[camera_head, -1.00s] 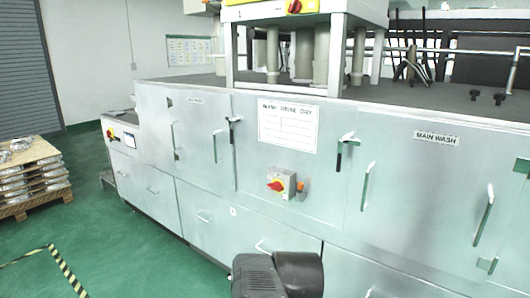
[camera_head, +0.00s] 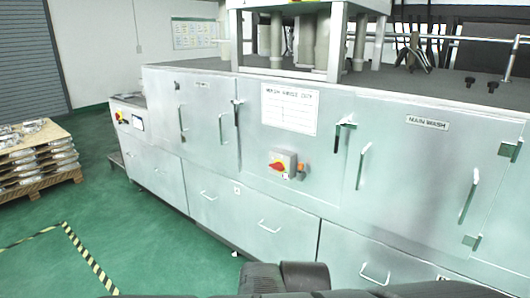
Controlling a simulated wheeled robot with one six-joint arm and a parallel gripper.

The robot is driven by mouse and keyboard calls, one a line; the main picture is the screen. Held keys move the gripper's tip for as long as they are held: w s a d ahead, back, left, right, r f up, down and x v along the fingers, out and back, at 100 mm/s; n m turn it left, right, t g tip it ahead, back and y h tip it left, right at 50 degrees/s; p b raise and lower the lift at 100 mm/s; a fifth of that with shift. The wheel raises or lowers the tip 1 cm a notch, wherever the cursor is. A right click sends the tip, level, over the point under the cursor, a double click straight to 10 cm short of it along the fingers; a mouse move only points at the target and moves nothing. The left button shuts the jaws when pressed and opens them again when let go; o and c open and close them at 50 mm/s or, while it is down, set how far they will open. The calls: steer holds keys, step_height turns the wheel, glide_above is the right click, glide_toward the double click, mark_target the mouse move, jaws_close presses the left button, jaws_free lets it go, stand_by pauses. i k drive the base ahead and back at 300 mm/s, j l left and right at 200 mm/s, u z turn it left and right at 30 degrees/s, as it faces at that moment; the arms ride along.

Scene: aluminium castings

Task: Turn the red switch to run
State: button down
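A red switch (camera_head: 277,167) on a yellow plate sits on a small grey box (camera_head: 289,158) on the front of the metal washing machine. An orange part sticks out at the box's right side. Another red and yellow switch (camera_head: 119,116) is at the machine's far left end, beside a small screen. The lettering on both switches is too small to read, so I cannot tell their positions. Dark parts of my arm show at the bottom edge, apart from the machine. My gripper is not in view.
The washing machine (camera_head: 215,205) has doors with protruding handles and latches across its front. A pallet of castings (camera_head: 40,155) stands at the left. Green floor (camera_head: 120,220) with yellow-black tape is open at the lower left.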

mark_target(278, 167)
steer(key=k+j, duration=0.1)
steer(key=k, duration=0.25)
steer(key=i+j, duration=0.3)
steer(key=i, duration=0.2)
steer(key=i+j+z, duration=0.1)
steer(key=i+j, duration=0.2)
steer(key=i, duration=0.2)
steer(key=i+j, duration=0.35)
steer(key=i, duration=0.15)
